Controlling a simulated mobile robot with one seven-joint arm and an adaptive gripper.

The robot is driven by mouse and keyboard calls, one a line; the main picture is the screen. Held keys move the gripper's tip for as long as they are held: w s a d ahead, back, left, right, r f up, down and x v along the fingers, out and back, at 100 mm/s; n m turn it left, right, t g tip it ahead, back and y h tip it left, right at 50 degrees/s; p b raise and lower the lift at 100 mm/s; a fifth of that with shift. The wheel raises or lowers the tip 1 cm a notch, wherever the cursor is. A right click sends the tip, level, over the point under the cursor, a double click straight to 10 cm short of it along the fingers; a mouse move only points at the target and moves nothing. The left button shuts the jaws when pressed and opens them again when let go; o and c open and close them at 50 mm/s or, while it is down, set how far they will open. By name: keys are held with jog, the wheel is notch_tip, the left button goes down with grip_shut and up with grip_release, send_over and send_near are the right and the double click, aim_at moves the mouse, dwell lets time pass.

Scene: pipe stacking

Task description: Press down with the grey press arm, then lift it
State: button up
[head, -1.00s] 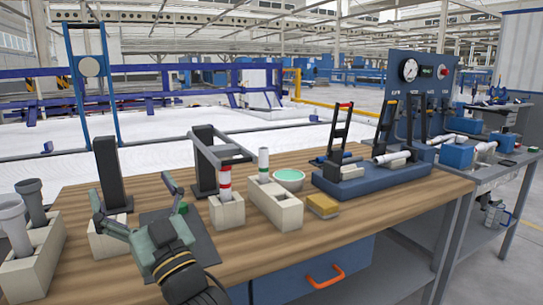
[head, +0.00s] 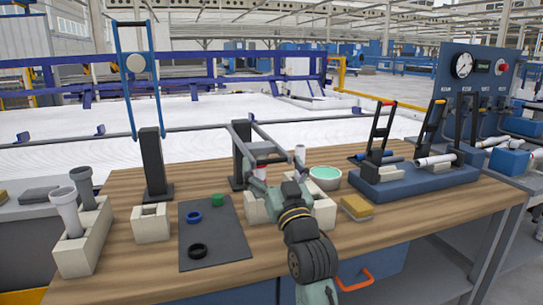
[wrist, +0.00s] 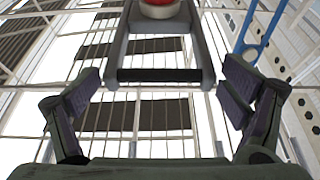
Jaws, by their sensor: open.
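The grey press arm (head: 270,137) reaches forward from a black post (head: 241,150) on the wooden bench, roughly level, over a pipe with red and white bands (head: 262,172). In the wrist view the end bar of the grey press arm (wrist: 160,75) lies between and beyond my spread fingers, with a red round part (wrist: 158,11) past it. My gripper (head: 278,180) is open and empty in front of the arm's end; it also shows in the wrist view (wrist: 160,90). My gripper hides much of the block and pipe behind it. I see no clear contact with the bar.
A raised blue press arm (head: 157,85) stands at left. A dark mat (head: 225,245) holds blue, black and green rings. A green-topped dish (head: 324,173), a yellow sponge (head: 357,203) and a blue fixture (head: 410,187) lie right. Grey pipes (head: 65,210) stand far left.

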jog(key=shift+w+a+r, duration=0.15)
jog(key=shift+w+r, duration=0.1)
jog(key=shift+w, duration=0.35)
jog(key=shift+c, duration=0.4)
jog(key=c, duration=1.4)
jog(key=shift+r, duration=0.1)
